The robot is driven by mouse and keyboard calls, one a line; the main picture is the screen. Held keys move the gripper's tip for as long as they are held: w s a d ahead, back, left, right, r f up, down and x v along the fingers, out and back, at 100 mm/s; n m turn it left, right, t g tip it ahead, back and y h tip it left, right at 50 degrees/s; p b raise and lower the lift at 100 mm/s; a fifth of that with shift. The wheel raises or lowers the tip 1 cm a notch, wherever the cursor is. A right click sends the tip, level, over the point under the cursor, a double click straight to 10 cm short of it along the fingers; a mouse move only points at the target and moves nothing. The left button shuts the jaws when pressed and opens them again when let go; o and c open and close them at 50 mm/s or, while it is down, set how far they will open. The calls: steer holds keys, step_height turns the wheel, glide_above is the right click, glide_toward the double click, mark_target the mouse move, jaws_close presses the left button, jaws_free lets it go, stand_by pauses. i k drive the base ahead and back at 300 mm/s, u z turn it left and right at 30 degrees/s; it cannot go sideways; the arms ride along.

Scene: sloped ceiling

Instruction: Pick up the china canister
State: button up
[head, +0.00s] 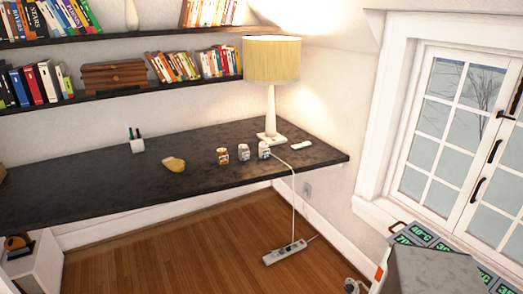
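Three small canisters stand upright in a short row on the dark desk (110,172), in front of the lamp. The left one (222,156) is orange-brown with a pale label. The middle one (243,152) is greyish white with markings. The right one (264,150) is whitish with darker markings. They are too small for me to tell for certain which is the china canister. Small gaps part them. I do not see my gripper in the head view.
A lamp (272,60) stands close behind the canisters. A white object (301,145) lies to their right, a yellow object (174,164) to their left. A cable runs over the desk edge to a power strip (284,252). Shelves hang above. Wooden floor (170,250) is open before the desk.

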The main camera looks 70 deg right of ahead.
mark_target(264, 150)
steer(key=z, duration=0.5)
steer(key=i, duration=0.6)
steer(key=z, duration=0.95)
steer(key=i, duration=0.75)
steer(key=z, duration=0.45)
